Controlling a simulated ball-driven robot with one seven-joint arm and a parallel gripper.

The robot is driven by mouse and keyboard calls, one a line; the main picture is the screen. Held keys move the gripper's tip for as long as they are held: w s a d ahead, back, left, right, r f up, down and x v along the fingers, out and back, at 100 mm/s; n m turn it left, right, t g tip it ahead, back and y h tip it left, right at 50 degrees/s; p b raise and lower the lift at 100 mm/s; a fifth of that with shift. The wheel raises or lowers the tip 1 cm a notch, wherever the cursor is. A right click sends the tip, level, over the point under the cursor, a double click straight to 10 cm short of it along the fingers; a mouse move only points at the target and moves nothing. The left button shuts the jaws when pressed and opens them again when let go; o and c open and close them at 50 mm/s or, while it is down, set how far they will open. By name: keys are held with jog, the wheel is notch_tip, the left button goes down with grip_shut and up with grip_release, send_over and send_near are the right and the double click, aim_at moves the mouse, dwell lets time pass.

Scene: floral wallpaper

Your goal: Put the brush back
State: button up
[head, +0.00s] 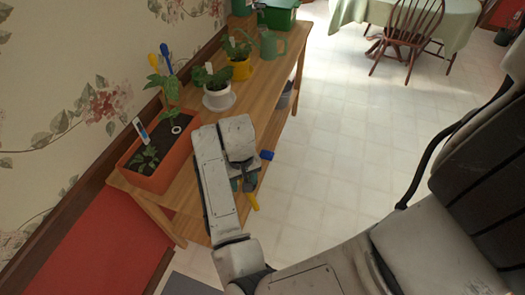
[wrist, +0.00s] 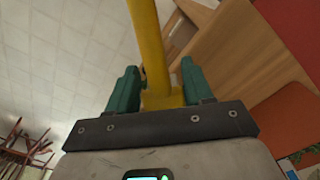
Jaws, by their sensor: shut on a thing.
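My gripper (head: 246,183) is beside the front edge of the wooden plant bench (head: 190,97) in the head view. In the wrist view its green fingers (wrist: 160,85) are shut on a yellow bar, which looks like the brush handle (wrist: 147,45). The bar runs away from the fingers, out of the top of the frame. In the head view a yellow end (head: 252,202) shows just below the fingers. A blue piece (head: 267,155) shows to the right of my gripper; I cannot tell if it belongs to the brush. No bristles can be made out.
A long orange planter (head: 143,177) with seedlings stands on the near end of the bench. Beyond it are a white pot (head: 218,101), a yellow pot (head: 241,70), a green watering can (head: 271,48) and a green box (head: 278,17). Tiled floor right of the bench is clear.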

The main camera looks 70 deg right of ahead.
jog(key=w+a+f+n, duration=0.1)
jog(key=w+a+n, duration=0.3)
jog(key=a, duration=0.5)
jog(key=w+a+f+n, duration=0.1)
jog(key=w+a+n, duration=0.3)
jog(key=a, duration=0.5)
jog(key=shift+a+f, duration=0.2)
jog(key=shift+f, duration=0.1)
